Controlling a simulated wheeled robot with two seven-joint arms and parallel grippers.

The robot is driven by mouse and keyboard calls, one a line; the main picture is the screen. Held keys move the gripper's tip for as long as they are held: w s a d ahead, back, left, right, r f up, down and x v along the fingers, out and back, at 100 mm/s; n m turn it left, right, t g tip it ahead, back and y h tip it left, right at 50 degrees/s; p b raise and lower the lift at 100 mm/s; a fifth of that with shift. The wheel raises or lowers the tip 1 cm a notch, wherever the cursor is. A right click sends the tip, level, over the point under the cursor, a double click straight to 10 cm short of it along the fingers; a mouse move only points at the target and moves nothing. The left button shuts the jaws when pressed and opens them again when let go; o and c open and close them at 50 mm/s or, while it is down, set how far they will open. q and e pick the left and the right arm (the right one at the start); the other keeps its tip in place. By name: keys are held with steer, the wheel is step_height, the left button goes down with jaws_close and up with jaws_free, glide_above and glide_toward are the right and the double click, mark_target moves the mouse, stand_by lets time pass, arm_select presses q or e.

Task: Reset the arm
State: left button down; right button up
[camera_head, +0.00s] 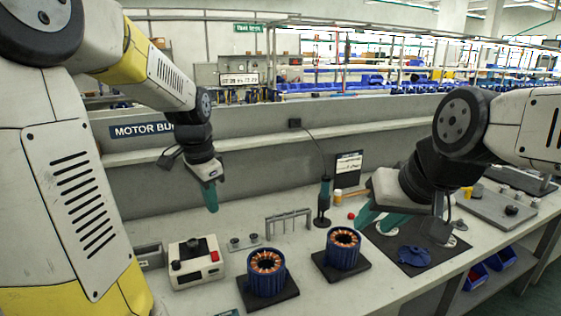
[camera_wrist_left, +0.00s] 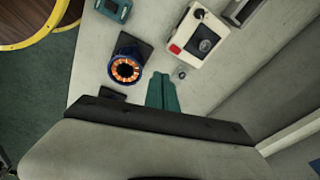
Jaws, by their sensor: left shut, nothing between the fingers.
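My left gripper (camera_head: 211,208) hangs above the back of the bench with its teal fingers together and nothing between them. It also shows in the left wrist view (camera_wrist_left: 162,92), beside a blue motor stator (camera_wrist_left: 126,70). My right gripper (camera_head: 375,225) is low over the dark mat (camera_head: 412,262) at the right, its teal fingers apart. The wrist partly hides the mat. A blue flanged part (camera_head: 413,255) lies on the mat in front of this gripper. I cannot tell whether the fingers touch anything.
Two blue stators with copper windings, one on the left (camera_head: 266,272) and one on the right (camera_head: 342,247), stand on dark plates. A white control box (camera_head: 195,263), a metal rack (camera_head: 288,220) and an upright dark tool (camera_head: 323,200) are nearby. Blue bins (camera_head: 476,277) sit below the bench edge.

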arm_select(q)
steer(key=s+d+r+n+t+h, duration=0.1)
steer(key=s+d+r+n+t, duration=0.1)
steer(key=s, duration=0.5)
steer(key=s+d+r+n+t, duration=0.2)
steer(key=s+d+r+n, duration=0.2)
steer(key=s+n, duration=0.2)
steer(key=shift+s+r+n+h, duration=0.15)
steer(key=shift+s+n+h, duration=0.25)
steer(key=shift+s, duration=0.5)
